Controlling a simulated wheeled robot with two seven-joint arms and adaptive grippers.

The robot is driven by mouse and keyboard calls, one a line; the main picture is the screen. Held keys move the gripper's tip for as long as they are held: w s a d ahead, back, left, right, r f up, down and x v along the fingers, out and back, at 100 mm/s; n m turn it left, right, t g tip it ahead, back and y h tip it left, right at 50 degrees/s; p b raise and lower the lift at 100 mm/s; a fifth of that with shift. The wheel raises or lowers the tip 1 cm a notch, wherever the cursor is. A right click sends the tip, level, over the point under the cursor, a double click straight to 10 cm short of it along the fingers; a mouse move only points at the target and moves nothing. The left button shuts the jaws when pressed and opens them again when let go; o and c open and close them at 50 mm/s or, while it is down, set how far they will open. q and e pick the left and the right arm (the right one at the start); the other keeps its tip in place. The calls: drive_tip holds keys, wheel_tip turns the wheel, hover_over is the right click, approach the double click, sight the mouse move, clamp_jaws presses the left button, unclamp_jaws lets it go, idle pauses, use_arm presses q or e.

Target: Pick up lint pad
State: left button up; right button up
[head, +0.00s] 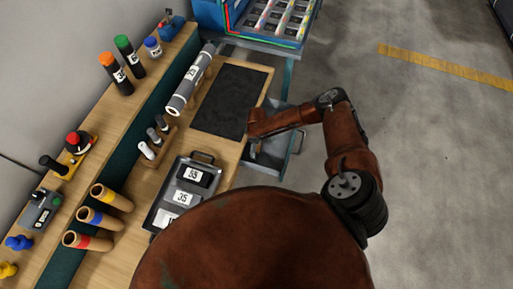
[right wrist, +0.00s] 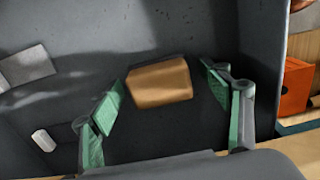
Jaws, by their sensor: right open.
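A tan, block-shaped pad (right wrist: 160,82) lies on the floor of a dark grey bin (right wrist: 60,110) in the right wrist view; I take it for the lint pad, though I cannot be certain. My right gripper (right wrist: 165,88) is open, with its green-padded fingers on either side of the pad and gaps showing between. Nothing is held. In the head view my right arm reaches to the blue-grey bin (head: 293,143) beside the bench, and the pad is hidden there. My left gripper is not in view.
A flat grey piece (right wrist: 27,66) and a small white piece (right wrist: 43,140) lie left of the pad. An orange object (right wrist: 296,85) stands outside the bin. The bench carries a black mat (head: 232,100), a grey roll (head: 190,80) and a labelled tray (head: 160,190). Open floor lies right.

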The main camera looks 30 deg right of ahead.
drive_tip(key=shift+c, duration=0.4)
drive_tip(key=c, duration=1.2)
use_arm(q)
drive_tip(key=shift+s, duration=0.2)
use_arm(e)
drive_tip(key=shift+o, duration=0.2)
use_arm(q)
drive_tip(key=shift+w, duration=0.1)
use_arm(e)
drive_tip(key=shift+r, duration=0.2)
